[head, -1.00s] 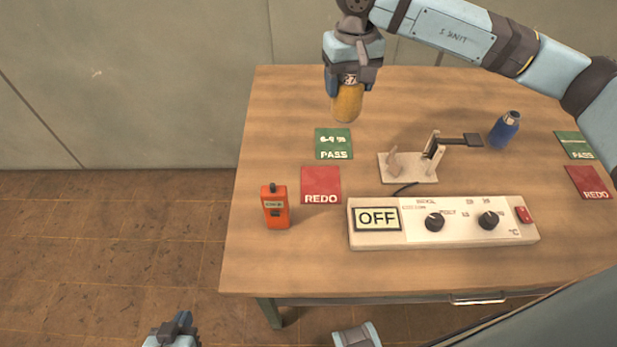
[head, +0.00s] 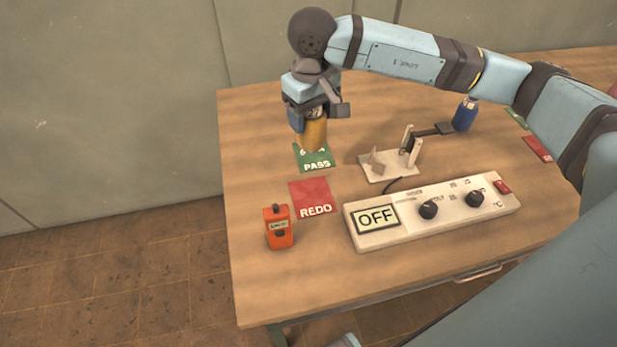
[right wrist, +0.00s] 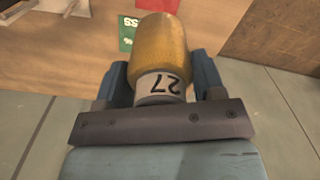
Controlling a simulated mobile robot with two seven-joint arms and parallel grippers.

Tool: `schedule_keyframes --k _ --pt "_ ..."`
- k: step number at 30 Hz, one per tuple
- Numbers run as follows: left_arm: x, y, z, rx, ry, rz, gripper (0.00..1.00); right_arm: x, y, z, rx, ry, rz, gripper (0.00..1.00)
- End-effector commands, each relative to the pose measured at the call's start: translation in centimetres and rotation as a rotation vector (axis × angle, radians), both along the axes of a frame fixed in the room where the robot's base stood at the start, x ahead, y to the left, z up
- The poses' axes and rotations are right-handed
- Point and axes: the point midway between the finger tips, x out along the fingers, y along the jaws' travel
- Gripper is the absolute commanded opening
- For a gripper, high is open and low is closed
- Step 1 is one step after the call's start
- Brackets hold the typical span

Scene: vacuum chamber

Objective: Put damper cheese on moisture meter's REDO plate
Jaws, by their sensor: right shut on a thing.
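My right gripper (head: 312,112) is shut on a yellow-orange cheese (head: 316,134) with a white end marked 27. In the right wrist view the cheese (right wrist: 160,45) sits between the two fingers. In the head view its lower end overlaps the green PASS plate (head: 317,165); I cannot tell its height above the table. The red REDO plate (head: 311,197) lies bare just nearer, beside the orange handheld meter (head: 279,228). A blue cheese-like item (head: 465,114) is at the right. No damp reading is legible. My left gripper is out of view.
A white control box (head: 432,213) showing OFF stands right of the REDO plate. A white stand with a dark arm (head: 390,165) is behind it. A second green plate (head: 516,118) and red plate (head: 537,149) lie at the right.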

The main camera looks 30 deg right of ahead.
Motion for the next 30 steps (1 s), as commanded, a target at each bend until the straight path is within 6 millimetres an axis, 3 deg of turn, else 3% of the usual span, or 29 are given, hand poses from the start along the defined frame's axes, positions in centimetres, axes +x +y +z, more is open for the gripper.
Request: schedule_keyframes --k 6,12,30 --pt "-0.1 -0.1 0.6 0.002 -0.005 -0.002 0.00 -0.1 0.0 -6.1 -0.001 0.007 -0.001 0.33" --pt "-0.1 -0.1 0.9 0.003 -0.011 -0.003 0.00 -0.1 0.0 -10.7 0.000 0.004 -0.002 0.33" --pt "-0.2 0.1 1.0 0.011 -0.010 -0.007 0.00 0.0 0.0 -16.8 0.001 0.001 -0.001 0.33"
